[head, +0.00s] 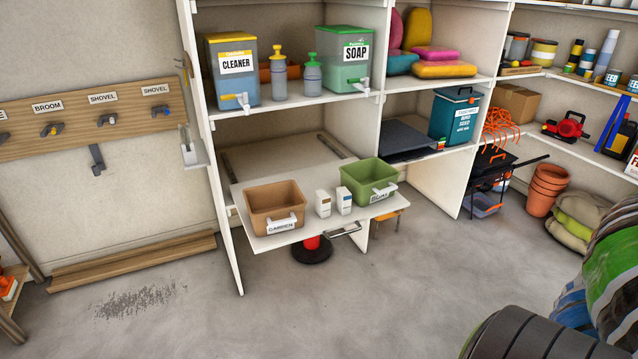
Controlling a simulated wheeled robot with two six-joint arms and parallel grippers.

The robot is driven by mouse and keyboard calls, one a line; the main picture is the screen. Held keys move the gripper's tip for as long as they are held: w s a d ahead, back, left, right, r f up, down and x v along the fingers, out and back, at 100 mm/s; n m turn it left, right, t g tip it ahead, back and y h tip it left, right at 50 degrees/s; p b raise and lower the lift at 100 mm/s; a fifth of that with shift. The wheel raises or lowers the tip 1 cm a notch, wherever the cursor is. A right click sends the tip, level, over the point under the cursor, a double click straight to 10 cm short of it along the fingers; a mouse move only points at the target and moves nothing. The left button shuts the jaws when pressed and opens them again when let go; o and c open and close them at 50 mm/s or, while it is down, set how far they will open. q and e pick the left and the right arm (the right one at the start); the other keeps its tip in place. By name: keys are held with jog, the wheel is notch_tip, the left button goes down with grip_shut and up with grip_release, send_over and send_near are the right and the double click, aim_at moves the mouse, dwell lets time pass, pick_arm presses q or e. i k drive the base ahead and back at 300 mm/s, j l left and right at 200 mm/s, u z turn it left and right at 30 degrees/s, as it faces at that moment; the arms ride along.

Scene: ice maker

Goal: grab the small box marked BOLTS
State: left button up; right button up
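Two small white boxes stand upright side by side on a pulled-out white shelf (290,236). They are the left small box (323,204) and the right small box (344,201). Both carry small markings that are too small to read, so I cannot tell which one says BOLTS. A brown bin (274,203) with a label and white handle stands to their left. A green bin (368,180) with a label and white handle stands to their right. Neither of my grippers is in the head view.
A shelf above holds a CLEANER dispenser (233,73), pump bottles and a SOAP dispenser (343,63). A red and black object (312,247) stands on the floor under the pulled-out shelf. The floor in front is clear.

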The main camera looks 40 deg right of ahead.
aim_at(344, 198)
jog(key=i+l, duration=0.4)
jog(key=l, duration=0.15)
jog(key=i+l, duration=0.85)
jog(key=l, duration=0.3)
